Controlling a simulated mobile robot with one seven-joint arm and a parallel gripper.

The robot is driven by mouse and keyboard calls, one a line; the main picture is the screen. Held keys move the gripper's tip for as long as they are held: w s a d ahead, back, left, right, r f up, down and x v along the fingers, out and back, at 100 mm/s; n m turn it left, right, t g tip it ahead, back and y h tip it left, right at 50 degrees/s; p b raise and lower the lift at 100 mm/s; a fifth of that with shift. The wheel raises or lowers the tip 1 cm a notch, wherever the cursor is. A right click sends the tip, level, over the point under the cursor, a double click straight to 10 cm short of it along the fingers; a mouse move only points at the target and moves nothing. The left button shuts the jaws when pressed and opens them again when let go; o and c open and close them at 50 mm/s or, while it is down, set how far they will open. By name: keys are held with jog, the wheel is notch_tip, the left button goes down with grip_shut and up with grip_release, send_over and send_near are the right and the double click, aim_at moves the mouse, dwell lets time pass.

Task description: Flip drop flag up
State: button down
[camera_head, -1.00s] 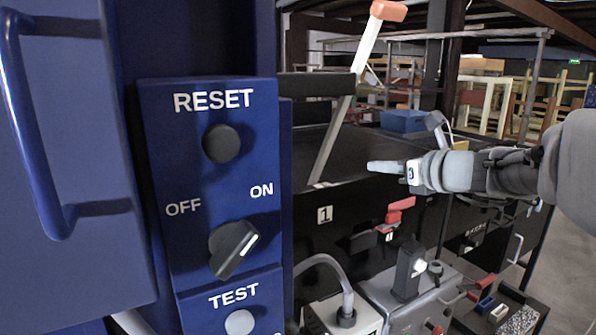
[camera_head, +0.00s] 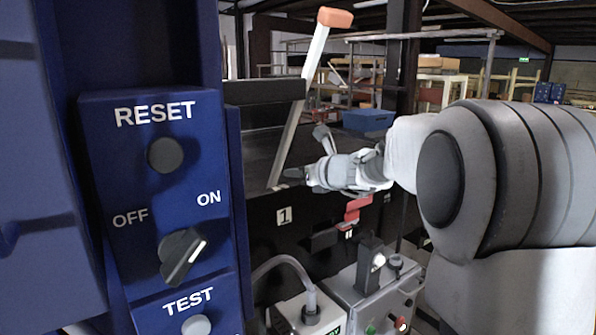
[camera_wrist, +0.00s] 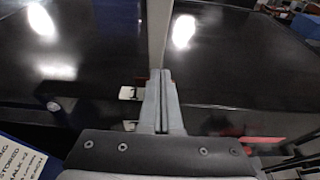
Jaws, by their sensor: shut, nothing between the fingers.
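A pale, tilted pole (camera_head: 289,135) with an orange end (camera_head: 335,18), which looks like the drop flag, rises from the near edge of the black conveyor, leaning right. My gripper (camera_head: 287,173) is shut and empty, close to the pole's lower part in the head view. In the wrist view the shut fingers (camera_wrist: 163,76) point at the pale pole (camera_wrist: 160,30), which appears straight beyond their tips. I cannot tell whether they touch it. A small red handle (camera_head: 356,206) sits on the conveyor's side, below my wrist.
A blue panel with RESET, OFF/ON and TEST controls (camera_head: 158,185) stands close on the left. A grey control box (camera_head: 350,295) with buttons stands below the conveyor. A blue box (camera_head: 368,121) and racks are behind. The black conveyor top (camera_wrist: 75,50) is bare around the pole.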

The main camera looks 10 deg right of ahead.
jog(key=shift+x, duration=1.15)
